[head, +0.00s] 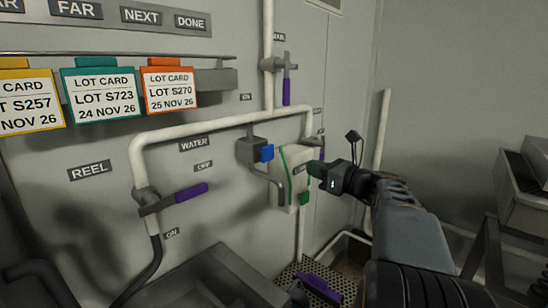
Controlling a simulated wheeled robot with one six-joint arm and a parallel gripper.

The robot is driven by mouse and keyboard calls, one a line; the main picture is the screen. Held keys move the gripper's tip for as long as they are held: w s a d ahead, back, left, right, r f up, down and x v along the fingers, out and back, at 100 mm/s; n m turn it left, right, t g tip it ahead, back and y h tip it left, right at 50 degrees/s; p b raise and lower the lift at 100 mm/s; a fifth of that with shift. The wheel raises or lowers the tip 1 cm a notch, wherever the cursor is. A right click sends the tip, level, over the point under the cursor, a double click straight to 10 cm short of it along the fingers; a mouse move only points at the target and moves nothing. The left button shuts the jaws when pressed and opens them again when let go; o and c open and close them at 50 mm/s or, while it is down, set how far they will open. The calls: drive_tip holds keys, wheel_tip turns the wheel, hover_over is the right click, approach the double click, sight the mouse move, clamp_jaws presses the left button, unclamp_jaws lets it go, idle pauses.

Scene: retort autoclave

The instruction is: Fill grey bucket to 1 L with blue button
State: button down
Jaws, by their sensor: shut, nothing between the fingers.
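The blue button (267,153) sits on the front of a dark grey valve box (250,149) on the wall, below the white water pipe. A grey curved spout (268,186) comes down under that box. My gripper (316,171) reaches in from the right, its fingers shut and empty. In the picture its tip is to the right of the blue button and overlaps a white wall box (291,186) with green edges; I cannot tell whether it touches. I cannot make out a grey bucket in this view.
A purple-handled valve (188,194) is at left, another purple handle (287,91) higher up. A grey basin (205,277) is below, beside a perforated grate (328,277) with a purple object (318,288) over it. Lot cards (104,95) hang at upper left; metal trays (525,195) stand at right.

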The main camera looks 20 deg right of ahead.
sight(269, 153)
idle(0.3)
drive_tip(key=p+x, duration=0.3)
drive_tip(key=x, duration=0.9)
drive_tip(key=shift+w+a, duration=0.2)
drive_tip(key=shift+w, duration=0.1)
drive_tip(key=shift+w+a+p, duration=0.3)
drive_tip(key=shift+w+p, duration=0.05)
drive_tip(key=shift+w, duration=0.25)
drive_tip(key=shift+w, duration=0.1)
drive_tip(key=shift+w+a, duration=0.2)
drive_tip(key=shift+w, duration=0.1)
drive_tip(key=shift+w+a, duration=0.2)
drive_tip(key=shift+w, duration=0.25)
drive_tip(key=shift+r, duration=0.15)
idle(2.5)
